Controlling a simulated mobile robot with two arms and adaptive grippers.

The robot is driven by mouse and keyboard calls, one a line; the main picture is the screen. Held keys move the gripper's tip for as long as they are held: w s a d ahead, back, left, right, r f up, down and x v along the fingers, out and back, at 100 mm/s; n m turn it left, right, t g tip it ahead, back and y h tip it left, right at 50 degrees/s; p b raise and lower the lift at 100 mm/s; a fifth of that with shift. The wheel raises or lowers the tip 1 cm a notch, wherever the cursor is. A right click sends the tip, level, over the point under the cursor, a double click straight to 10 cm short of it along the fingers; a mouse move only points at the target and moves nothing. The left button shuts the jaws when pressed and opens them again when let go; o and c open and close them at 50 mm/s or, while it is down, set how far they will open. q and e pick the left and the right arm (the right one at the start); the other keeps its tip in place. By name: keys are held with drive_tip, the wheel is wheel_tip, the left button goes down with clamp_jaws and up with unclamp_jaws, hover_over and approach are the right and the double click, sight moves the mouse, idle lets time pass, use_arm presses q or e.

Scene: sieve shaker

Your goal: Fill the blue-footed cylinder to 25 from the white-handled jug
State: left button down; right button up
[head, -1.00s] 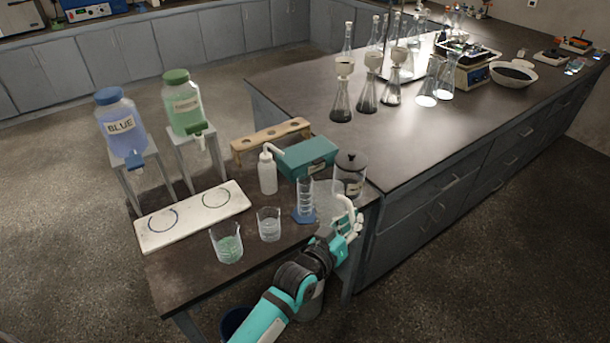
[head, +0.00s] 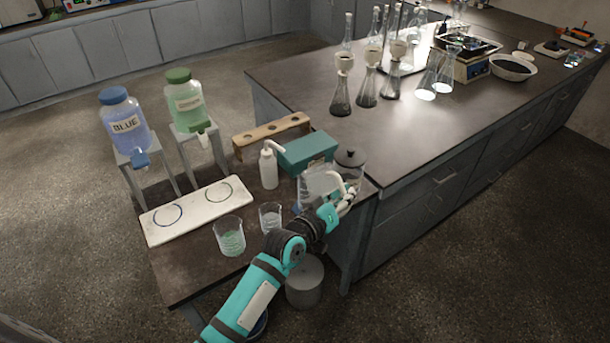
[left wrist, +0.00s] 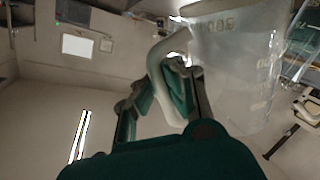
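My left gripper (head: 343,203) is shut on the white handle of the clear jug (head: 316,182), above the small table's right end. In the left wrist view the fingers (left wrist: 162,103) close around the white handle, and the jug wall (left wrist: 235,65) with raised markings fills the upper right. How far the jug is tilted is hard to tell. The blue-footed cylinder is mostly hidden behind the jug and gripper; only a bit of its blue foot (head: 297,208) shows. Its liquid level cannot be read. My right gripper is out of view.
A beaker with greenish liquid (head: 230,238) and a clear beaker (head: 270,217) stand close left. Behind are a white wash bottle (head: 268,168), a teal box (head: 306,150) and a dark-lidded jar (head: 350,158). A white board (head: 200,208) lies left.

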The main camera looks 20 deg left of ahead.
use_arm(q)
drive_tip(key=shift+w+a+r+n+p, duration=0.2)
drive_tip(key=shift+r+n+p, duration=0.1)
drive_tip(key=shift+r, duration=0.3)
idle(0.6)
drive_tip(key=shift+w+a+r+n+p, duration=0.1)
drive_tip(key=shift+a+r+n+p, duration=0.15)
drive_tip(key=shift+r+n+p, duration=0.25)
idle(2.3)
drive_tip(key=s+d+f+m+t+b, duration=0.2)
drive_tip(key=d+f+m+b, duration=0.3)
drive_tip(key=f+m+b, duration=0.3)
drive_tip(key=shift+s+f+b, duration=0.65)
drive_tip(key=shift+f+b, duration=0.5)
drive_tip(key=shift+f, duration=1.2)
